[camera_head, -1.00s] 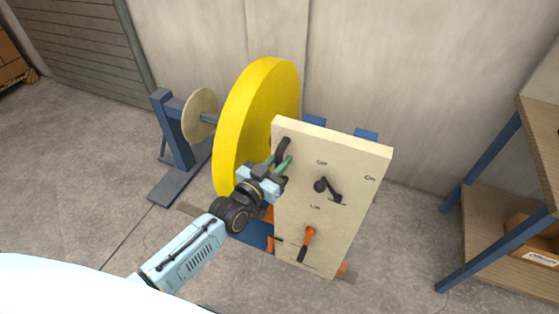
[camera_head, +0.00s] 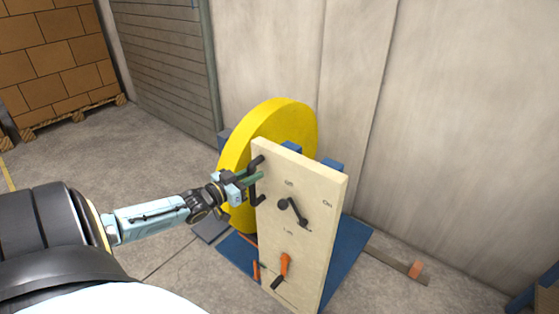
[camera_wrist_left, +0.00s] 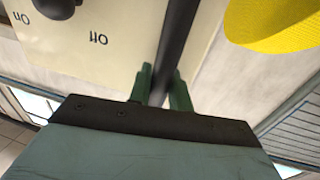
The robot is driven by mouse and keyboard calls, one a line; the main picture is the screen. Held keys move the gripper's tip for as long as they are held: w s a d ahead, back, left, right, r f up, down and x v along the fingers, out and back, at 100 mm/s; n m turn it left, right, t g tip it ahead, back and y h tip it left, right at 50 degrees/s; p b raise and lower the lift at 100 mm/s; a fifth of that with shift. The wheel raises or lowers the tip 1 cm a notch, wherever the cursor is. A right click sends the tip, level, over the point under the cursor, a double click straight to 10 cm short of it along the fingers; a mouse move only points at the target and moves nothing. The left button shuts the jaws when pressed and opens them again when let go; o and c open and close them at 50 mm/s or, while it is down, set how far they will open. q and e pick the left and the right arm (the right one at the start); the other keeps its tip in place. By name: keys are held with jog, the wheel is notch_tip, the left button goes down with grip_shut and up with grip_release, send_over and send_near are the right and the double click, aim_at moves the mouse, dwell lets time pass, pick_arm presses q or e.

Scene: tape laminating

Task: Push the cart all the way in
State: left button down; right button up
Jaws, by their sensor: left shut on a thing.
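The cart has an upright pale panel (camera_head: 310,195) with switches, a black handle (camera_head: 257,162) at its left edge and a blue base (camera_head: 346,243). A large yellow roll (camera_head: 285,118) stands behind the panel. My left gripper (camera_head: 256,178) is shut on the handle. In the left wrist view, its green fingers (camera_wrist_left: 161,88) sit on both sides of the black handle bar (camera_wrist_left: 178,40), with the panel (camera_wrist_left: 105,60) on the left and the yellow roll (camera_wrist_left: 270,25) on the right. The stand behind the roll is mostly hidden. My right gripper is not in view.
A floor rail (camera_head: 392,261) with an orange block (camera_head: 417,268) near its end extends right of the cart. A wall (camera_head: 450,120) stands close behind. Stacked boxes (camera_head: 50,60) are at the far left. A shelf edge (camera_head: 540,298) shows at lower right.

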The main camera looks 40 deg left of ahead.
pick_arm(q)
jog(key=shift+d+f+h, duration=0.25)
jog(key=shift+f+h, duration=0.15)
jog(key=shift+a+r+b, duration=0.3)
jog(key=shift+a+b, duration=0.3)
jog(key=shift+a, duration=0.2)
jog(key=shift+s+a+r+y, duration=0.15)
jog(key=shift+a+y, duration=0.15)
jog(key=shift+a, duration=0.5)
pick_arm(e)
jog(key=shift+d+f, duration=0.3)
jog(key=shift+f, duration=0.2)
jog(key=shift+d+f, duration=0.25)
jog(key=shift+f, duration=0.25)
pick_arm(q)
jog(key=c, duration=1.3)
grip_release()
jog(key=shift+c, duration=0.2)
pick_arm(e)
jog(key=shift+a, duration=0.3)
pick_arm(q)
jog(key=shift+s+d, duration=0.1)
